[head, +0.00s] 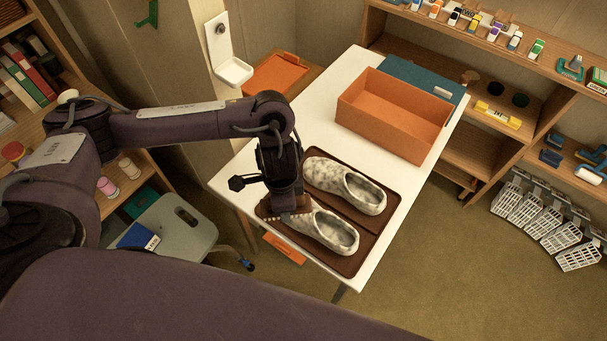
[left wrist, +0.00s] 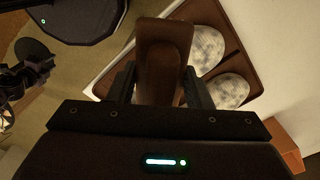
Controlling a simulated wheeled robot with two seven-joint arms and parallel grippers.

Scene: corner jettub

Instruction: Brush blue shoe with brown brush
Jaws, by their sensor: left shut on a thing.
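Two pale shoes with grey-blue mottling lie side by side on a brown tray (head: 374,228) on the white table. The far shoe (head: 345,183) shows whole. The near shoe (head: 325,230) has its toe partly hidden by my left gripper (head: 285,200) and the brown brush (head: 268,209). My left gripper points down, shut on the brush, which is at the near shoe's toe end; I cannot tell whether its bristles touch. In the left wrist view the brush (left wrist: 163,40) sits between the fingers, with both shoes beyond it. My right gripper is not in view.
An open orange box (head: 395,112) stands on the white table (head: 345,72) behind the shoes, beside a teal lid (head: 425,80). Shelves with small bottles stand at the right. A grey stool (head: 165,228) is left of the table.

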